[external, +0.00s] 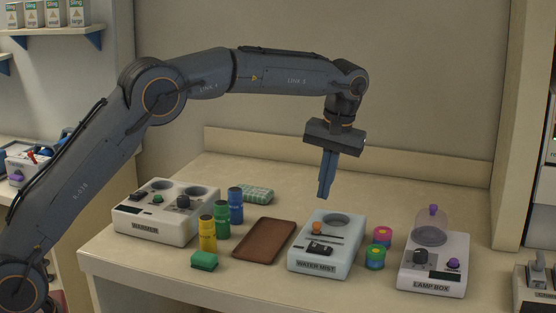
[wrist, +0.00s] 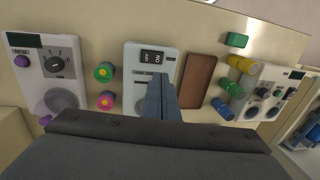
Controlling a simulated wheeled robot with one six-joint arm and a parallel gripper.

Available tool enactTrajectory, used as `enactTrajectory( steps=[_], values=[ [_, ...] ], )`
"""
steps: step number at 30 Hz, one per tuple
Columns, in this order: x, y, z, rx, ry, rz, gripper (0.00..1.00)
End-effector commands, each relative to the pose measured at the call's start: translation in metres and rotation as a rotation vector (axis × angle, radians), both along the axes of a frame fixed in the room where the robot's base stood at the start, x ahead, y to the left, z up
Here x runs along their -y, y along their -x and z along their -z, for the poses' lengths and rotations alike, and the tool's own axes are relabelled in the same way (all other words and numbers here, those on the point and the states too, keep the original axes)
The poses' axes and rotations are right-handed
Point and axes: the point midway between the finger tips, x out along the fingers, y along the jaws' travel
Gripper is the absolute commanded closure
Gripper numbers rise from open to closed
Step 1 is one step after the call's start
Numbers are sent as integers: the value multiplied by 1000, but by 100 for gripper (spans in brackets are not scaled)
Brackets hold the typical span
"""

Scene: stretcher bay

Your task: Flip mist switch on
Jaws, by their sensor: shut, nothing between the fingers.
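The water mist box (external: 342,262) is a pale blue unit labelled "WATER MIST" on the counter. In the wrist view the switch (wrist: 153,57) shows white lettering, including what looks like "NO" or "ON". I cannot tell which side is pressed. My gripper (external: 322,196) is shut and empty, pointing down above the back of the box, apart from it. In the wrist view its fingers (wrist: 160,80) cover part of the box.
A brown tray (external: 263,241), a green block (external: 204,260) and yellow, green and blue bottles (external: 221,218) stand left of the box. Two coloured round pieces (external: 375,256) and the lamp box (external: 433,265) stand right. A white device (external: 155,225) is at far left.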

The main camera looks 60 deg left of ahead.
Motion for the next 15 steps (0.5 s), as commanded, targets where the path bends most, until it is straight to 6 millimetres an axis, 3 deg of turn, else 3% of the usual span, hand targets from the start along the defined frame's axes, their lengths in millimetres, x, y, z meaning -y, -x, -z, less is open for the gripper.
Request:
enactTrajectory(
  steps=[15],
  values=[
    [-11, 13, 93, -4, 1, 1, 100]
  ],
)
